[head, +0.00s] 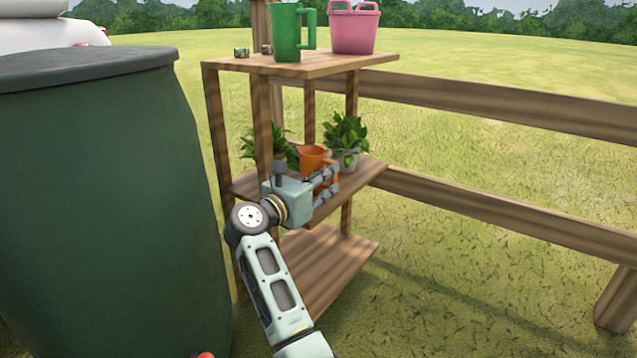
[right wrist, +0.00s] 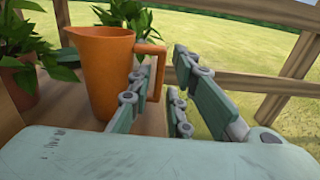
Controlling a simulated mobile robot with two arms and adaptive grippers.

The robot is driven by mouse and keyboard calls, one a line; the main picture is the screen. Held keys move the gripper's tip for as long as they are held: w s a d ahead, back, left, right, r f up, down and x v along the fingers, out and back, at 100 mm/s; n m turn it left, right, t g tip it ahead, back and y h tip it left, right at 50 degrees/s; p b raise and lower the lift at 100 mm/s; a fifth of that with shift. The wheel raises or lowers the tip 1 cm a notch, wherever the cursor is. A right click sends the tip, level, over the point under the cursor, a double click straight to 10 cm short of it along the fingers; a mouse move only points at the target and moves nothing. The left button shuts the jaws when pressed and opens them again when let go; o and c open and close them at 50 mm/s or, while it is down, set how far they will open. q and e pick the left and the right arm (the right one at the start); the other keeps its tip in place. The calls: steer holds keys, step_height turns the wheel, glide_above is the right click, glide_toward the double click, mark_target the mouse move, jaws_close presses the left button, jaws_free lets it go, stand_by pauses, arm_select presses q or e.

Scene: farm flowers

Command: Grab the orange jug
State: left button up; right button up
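The orange jug (head: 314,157) stands upright on the middle shelf of the wooden rack. Its lower part is partly hidden by my right gripper (head: 328,184) in the head view. In the right wrist view the jug (right wrist: 100,75) is left of the middle, with its handle on its right side. My right gripper (right wrist: 160,98) is open, with a gap between its fingers. One finger overlaps the jug's handle side in the picture, and the others are to the right of the handle. I cannot tell whether any finger touches it. My left gripper is not in view.
Potted plants stand beside the jug, one at right (head: 346,135) and one at left (head: 270,145). The top shelf (head: 345,62) holds a green jug (head: 288,32) and a pink bucket (head: 354,27). A large green barrel (head: 105,200) stands at left. A wooden fence (head: 490,105) runs behind.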

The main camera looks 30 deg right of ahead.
steer(key=shift+b+x, duration=0.4)
steer(key=shift+x, duration=0.7)
steer(key=shift+d, duration=0.2)
steer(key=shift+c, duration=0.5)
jaws_close()
